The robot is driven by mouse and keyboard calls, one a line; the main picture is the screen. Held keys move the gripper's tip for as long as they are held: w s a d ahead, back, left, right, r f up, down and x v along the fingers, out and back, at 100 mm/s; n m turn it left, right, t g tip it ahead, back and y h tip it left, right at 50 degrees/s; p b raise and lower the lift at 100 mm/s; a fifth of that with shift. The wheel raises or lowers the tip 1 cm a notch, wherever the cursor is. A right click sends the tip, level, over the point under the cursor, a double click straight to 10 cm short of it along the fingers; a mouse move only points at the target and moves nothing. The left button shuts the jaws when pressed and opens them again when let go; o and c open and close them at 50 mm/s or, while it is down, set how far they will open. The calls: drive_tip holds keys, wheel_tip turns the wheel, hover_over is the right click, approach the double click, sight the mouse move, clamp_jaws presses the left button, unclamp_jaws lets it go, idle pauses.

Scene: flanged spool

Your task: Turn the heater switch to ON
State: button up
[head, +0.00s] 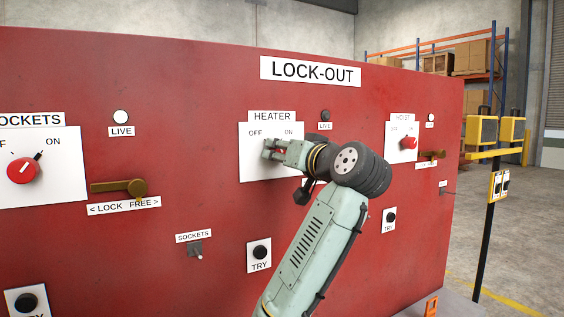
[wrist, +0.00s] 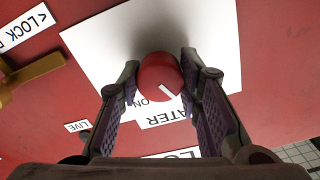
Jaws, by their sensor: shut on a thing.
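The heater switch is a red round knob (wrist: 160,75) on a white plate (wrist: 210,40) marked HEATER, OFF and ON. My gripper (head: 272,150) is at this plate, and the wrist view shows its two fingers (wrist: 160,88) shut on the knob's sides. The knob's white mark points down and right in the wrist view, where the labels are upside down, away from the ON label (wrist: 141,102) and toward the OFF side. OFF is hidden there but shows in the head view. The heater's LIVE lamp (head: 325,116) looks dark.
My arm covers the area below right of the heater.

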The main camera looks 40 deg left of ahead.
drive_tip(key=m, duration=0.2)
drive_tip(key=shift+m, duration=0.4)
drive_tip(key=m, duration=0.3)
drive_tip(key=shift+m, duration=0.4)
drive_tip(key=m, duration=0.6)
drive_tip(key=shift+m, duration=0.4)
drive_tip(key=o, duration=1.1)
drive_tip(key=shift+o, duration=0.2)
drive_tip(key=v, duration=1.2)
